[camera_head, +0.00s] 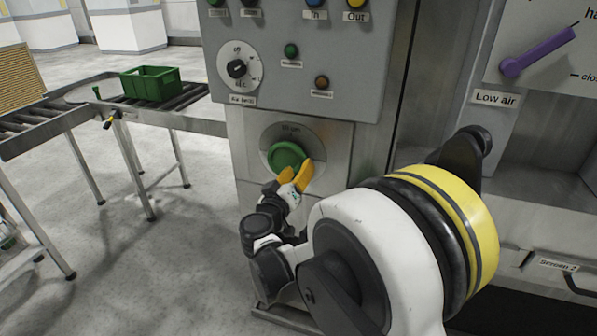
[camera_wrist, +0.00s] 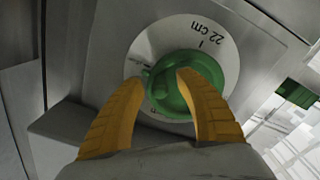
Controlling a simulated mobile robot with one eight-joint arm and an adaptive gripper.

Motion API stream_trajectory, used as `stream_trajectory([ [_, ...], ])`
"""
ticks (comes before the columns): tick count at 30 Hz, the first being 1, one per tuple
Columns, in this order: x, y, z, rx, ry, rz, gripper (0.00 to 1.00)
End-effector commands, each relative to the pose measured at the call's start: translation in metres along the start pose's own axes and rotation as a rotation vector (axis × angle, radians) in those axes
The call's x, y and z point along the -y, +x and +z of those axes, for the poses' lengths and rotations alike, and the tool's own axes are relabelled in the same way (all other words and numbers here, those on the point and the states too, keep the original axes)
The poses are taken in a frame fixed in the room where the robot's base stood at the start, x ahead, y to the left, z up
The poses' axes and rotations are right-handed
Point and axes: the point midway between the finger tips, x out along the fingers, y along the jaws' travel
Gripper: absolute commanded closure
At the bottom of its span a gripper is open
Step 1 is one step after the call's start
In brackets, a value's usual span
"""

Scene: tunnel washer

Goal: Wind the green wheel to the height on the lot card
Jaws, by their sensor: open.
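The green wheel (camera_head: 287,158) sits on a round pale dial plate on the lower front of the grey machine cabinet. In the wrist view the green wheel (camera_wrist: 186,82) fills the middle, with a "22 cm" mark on the dial plate (camera_wrist: 206,39) around it. My gripper (camera_head: 297,178) is at the wheel's lower right in the head view. In the wrist view its two yellow fingers (camera_wrist: 160,84) are apart, with part of the wheel showing between the tips. I cannot tell whether they touch it. No lot card is readable.
A control panel (camera_head: 300,60) with buttons and a black knob (camera_head: 237,69) is above the wheel. A purple lever (camera_head: 538,52) and a "Low air" label (camera_head: 496,98) are at right. A green crate (camera_head: 151,83) stands on the roller conveyor (camera_head: 190,95) at left.

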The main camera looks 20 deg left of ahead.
Motion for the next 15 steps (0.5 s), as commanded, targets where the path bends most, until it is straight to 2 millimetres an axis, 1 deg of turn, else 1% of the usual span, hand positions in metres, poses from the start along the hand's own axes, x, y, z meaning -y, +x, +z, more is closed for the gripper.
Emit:
stream_trajectory([
  [6,-0.0002,0.0002,-0.0003,0.000,0.000,0.000,0.59],
  [8,-0.0002,0.0001,-0.0003,0.000,0.000,0.000,0.75],
  [9,-0.0002,0.0001,-0.0003,0.000,0.000,0.000,0.88],
  [10,-0.0002,0.0001,-0.0003,0.000,0.000,0.000,0.97],
  [11,-0.0002,0.0001,-0.0003,0.000,0.000,0.000,1.00],
  [15,-0.0002,0.0000,-0.0003,0.000,0.000,0.000,1.00],
])
